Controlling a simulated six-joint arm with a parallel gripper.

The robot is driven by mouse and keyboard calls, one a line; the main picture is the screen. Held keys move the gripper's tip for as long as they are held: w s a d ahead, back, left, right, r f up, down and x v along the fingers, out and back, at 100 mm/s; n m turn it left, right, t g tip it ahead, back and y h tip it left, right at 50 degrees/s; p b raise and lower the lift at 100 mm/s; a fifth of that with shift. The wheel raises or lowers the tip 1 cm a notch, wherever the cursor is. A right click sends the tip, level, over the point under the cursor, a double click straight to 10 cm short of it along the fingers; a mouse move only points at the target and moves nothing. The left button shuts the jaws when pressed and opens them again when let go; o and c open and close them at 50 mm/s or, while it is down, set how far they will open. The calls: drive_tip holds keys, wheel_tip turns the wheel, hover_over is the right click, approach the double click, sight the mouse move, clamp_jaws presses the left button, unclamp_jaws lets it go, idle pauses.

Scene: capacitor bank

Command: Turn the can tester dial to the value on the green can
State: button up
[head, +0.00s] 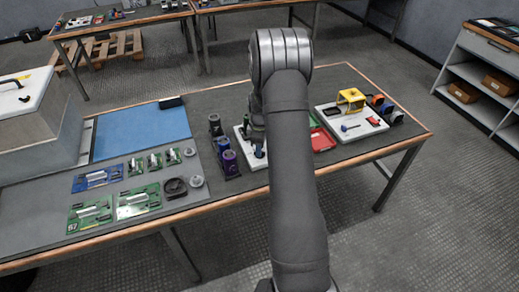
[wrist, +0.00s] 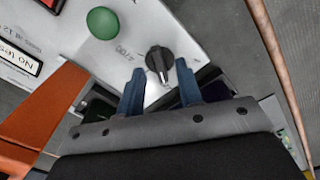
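In the wrist view, the tester's white panel (wrist: 205,25) carries a black round dial (wrist: 159,57) with a pale pointer mark toward the bottom of the picture. In the head view, my arm hides most of the tester (head: 240,133). I cannot make out a green can or its value.
Dark, purple and blue cans (head: 229,162) stand in a row left of my arm. Green circuit boards (head: 137,201) and a blue mat (head: 140,132) lie farther left. A red tray (head: 323,141) and a white board (head: 362,130) with a yellow part are to the right.

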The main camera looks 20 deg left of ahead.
drive_tip(key=shift+f, duration=0.6)
clamp_jaws()
drive_tip(key=shift+m, duration=0.4)
drive_tip(key=m, duration=1.1)
